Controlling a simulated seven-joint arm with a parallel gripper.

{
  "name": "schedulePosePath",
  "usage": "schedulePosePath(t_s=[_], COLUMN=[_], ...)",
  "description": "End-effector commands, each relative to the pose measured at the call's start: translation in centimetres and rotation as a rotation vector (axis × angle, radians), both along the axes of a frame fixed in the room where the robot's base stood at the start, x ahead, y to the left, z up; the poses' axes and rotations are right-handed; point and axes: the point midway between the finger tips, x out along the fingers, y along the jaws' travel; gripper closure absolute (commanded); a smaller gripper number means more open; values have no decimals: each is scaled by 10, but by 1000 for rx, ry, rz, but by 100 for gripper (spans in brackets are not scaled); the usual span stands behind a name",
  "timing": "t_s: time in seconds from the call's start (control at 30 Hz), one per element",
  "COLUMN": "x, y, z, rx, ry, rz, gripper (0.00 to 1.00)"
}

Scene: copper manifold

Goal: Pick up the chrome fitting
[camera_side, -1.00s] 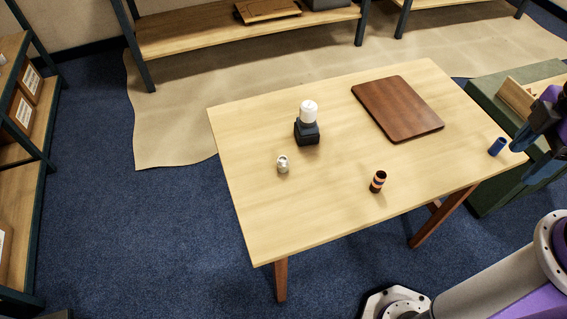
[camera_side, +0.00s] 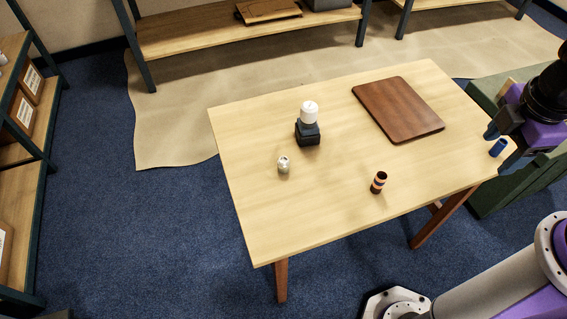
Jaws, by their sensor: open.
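The chrome fitting (camera_side: 284,164) is a small silver piece standing on the light wooden table (camera_side: 250,215), left of the table's middle. My gripper (camera_side: 492,131) is at the right edge of the picture, above the table's right end and far from the fitting.
A black block with a white-topped cylinder (camera_side: 308,120) stands just behind the fitting. A black and orange cylinder (camera_side: 378,182) stands near the front edge. A brown board (camera_side: 398,108) lies at the back right.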

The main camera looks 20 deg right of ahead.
Motion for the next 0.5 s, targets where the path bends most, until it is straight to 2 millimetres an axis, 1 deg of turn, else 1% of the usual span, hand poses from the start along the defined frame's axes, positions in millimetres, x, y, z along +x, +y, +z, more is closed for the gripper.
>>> schedulePosePath(t_s=[0.03, 0.2, 0.37, 0.5], x=[12, 54, 88, 113], y=[9, 39, 76, 113], z=[-6, -23, -42, -61], rx=[-62, -253, -422, -562], ry=[-17, -93, -165, -230], rz=[58, 256, 452, 626], gripper=[39, 39, 39, 39])
